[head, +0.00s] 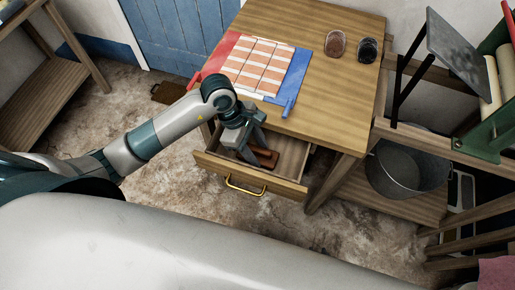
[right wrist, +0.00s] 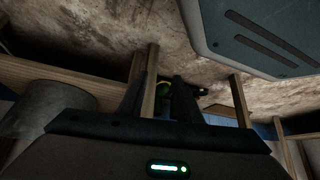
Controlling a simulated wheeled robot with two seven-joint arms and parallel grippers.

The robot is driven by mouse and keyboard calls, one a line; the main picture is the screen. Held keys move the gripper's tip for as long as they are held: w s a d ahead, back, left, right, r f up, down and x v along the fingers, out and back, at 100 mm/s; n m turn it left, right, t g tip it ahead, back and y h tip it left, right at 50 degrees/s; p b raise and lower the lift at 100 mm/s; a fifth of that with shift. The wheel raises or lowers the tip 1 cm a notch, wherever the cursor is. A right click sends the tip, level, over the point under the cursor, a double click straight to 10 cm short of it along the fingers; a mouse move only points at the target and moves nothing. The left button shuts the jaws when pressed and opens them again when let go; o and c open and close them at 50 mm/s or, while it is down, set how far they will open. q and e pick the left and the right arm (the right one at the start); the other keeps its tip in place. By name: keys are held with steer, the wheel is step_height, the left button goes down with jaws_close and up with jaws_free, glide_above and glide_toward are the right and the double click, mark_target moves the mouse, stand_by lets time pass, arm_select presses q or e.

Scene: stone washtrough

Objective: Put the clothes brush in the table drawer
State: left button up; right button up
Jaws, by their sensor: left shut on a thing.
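The table drawer (head: 245,183) is pulled open beneath the wooden table, with its brass handle facing front. My left gripper (head: 251,148) reaches down into the drawer from above and is shut on the brown clothes brush (head: 266,157). The brush is low inside the drawer; the gripper hides part of it, and I cannot tell whether it touches the drawer floor. My right gripper (right wrist: 160,100) shows in the right wrist view with its dark fingers apart and no held thing visible between them. It is not visible in the head view.
A metal bucket (head: 408,170) stands on the shelf to the right. A dark brush-like thing (head: 168,92) lies on the floor.

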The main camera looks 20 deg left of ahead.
mark_target(256, 148)
arm_select(q)
steer(key=shift+f, duration=0.1)
arm_select(e)
steer(key=shift+w, duration=0.1)
arm_select(q)
steer(key=o, duration=0.7)
steer(key=shift+o, duration=0.2)
arm_select(e)
steer(key=shift+w+a+r, duration=0.2)
steer(key=shift+w+r, duration=0.1)
steer(key=shift+w, duration=0.05)
arm_select(q)
steer(key=shift+r, duration=0.2)
arm_select(e)
steer(key=shift+s+a, duration=0.1)
steer(key=shift+s, duration=0.05)
arm_select(q)
steer(key=shift+a+r, duration=0.3)
steer(key=shift+r, duration=0.3)
steer(key=b+v, duration=0.1)
steer(key=v, duration=0.3)
steer(key=b+v, duration=0.1)
steer(key=v, duration=0.4)
steer(key=shift+r, duration=0.1)
steer(key=shift+a+r, duration=0.3)
steer(key=shift+r, duration=0.35)
arm_select(e)
steer(key=shift+w+d+f, duration=0.3)
steer(key=shift+w+f, duration=0.1)
steer(key=shift+w, duration=0.05)
